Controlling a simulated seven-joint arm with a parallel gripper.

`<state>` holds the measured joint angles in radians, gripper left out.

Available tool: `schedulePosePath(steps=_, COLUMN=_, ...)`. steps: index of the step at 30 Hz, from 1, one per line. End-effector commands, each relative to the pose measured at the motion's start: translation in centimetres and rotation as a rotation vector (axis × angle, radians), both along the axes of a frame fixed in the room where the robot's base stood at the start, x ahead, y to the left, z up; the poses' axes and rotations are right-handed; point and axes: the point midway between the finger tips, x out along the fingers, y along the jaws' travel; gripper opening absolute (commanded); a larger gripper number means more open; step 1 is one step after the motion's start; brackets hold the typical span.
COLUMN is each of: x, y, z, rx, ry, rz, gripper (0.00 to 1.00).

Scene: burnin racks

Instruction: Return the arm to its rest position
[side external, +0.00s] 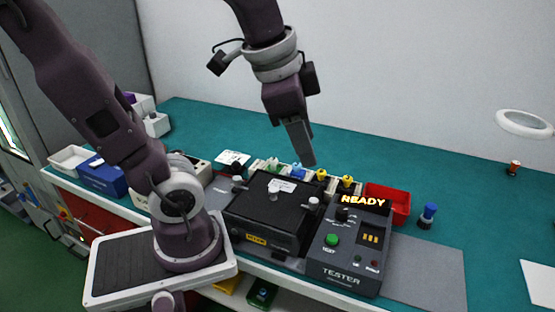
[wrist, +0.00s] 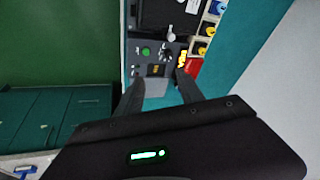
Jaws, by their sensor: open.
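My gripper (side external: 303,155) hangs above the bench, over the back of the black test box, pointing down. It is empty. In the wrist view its two fingers (wrist: 158,92) are spread apart with nothing between them. Below it are the black box (side external: 268,207), its lid closed, and a grey tester (side external: 346,245) with a lit READY sign, a green button and knobs. The tester also shows beyond the fingers in the wrist view (wrist: 142,66).
Behind the box stands a row of small blocks with coloured knobs (side external: 321,176). A red bin (side external: 388,203) and a blue-capped part (side external: 427,215) stand to the right. A blue bin (side external: 102,177) and white trays are at left. The teal bench (side external: 450,190) is mostly clear at right.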

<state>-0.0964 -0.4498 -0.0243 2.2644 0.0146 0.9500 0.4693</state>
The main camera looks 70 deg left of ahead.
Motion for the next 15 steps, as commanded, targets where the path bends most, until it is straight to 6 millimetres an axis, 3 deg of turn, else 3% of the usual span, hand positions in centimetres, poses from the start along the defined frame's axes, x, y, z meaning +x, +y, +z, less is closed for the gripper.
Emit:
schedulePosePath(steps=1, x=-2.3, y=-0.7, z=-0.4, rx=-0.054, ry=-0.048, rz=0.097, gripper=0.45)
schedulePosePath(steps=3, x=-4.6, y=-1.3, z=-1.2, rx=-0.135, ry=-0.091, rz=0.225, gripper=0.45)
schedulePosePath(steps=6, x=-6.1, y=-1.7, z=-2.0, rx=-0.202, ry=-0.121, rz=0.327, gripper=0.45)
schedulePosePath(steps=15, x=-6.4, y=-1.8, z=-2.2, rx=-0.219, ry=-0.126, rz=0.356, gripper=0.45)
